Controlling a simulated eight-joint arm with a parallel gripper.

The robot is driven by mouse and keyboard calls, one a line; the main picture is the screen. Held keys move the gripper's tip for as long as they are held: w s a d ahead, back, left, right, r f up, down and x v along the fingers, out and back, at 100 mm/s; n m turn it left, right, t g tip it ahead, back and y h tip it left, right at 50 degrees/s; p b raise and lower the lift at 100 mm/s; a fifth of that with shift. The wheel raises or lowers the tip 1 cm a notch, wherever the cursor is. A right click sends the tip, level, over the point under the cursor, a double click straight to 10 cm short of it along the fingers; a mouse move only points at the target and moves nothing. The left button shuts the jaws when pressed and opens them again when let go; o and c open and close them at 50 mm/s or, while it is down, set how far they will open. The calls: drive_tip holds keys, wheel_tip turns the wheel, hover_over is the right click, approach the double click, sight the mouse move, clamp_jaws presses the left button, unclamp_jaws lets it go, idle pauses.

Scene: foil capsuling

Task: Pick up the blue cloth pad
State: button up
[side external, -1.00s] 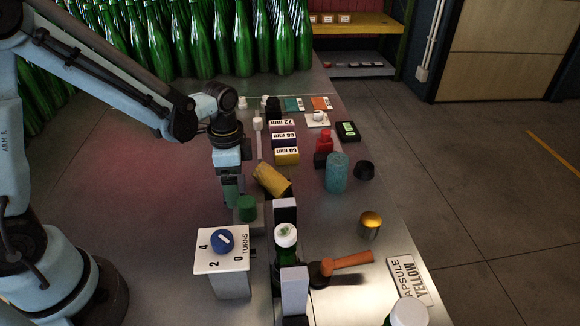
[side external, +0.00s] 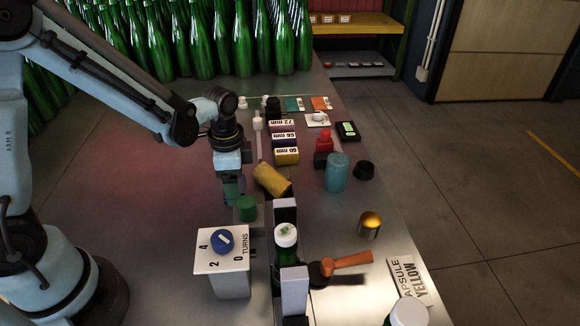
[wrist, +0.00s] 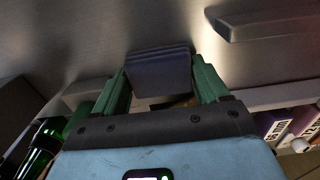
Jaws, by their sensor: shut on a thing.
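The blue cloth pad (wrist: 158,75) is a dark blue, layered-looking block in the wrist view. It sits between the two green fingers of my gripper (wrist: 162,86), which are shut on it from both sides. The pad cannot be made out there. I cannot tell whether the pad touches the bench.
A yellow roll (side external: 271,180) lies to the right, with labelled boxes (side external: 285,148) beyond. Bench left of my gripper is bare. Green bottles (side external: 200,45) crowd the back.

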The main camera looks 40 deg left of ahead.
drive_tip(key=shift+r, duration=0.1)
wheel_tip(320, 180, up, 10)
idle(0.7)
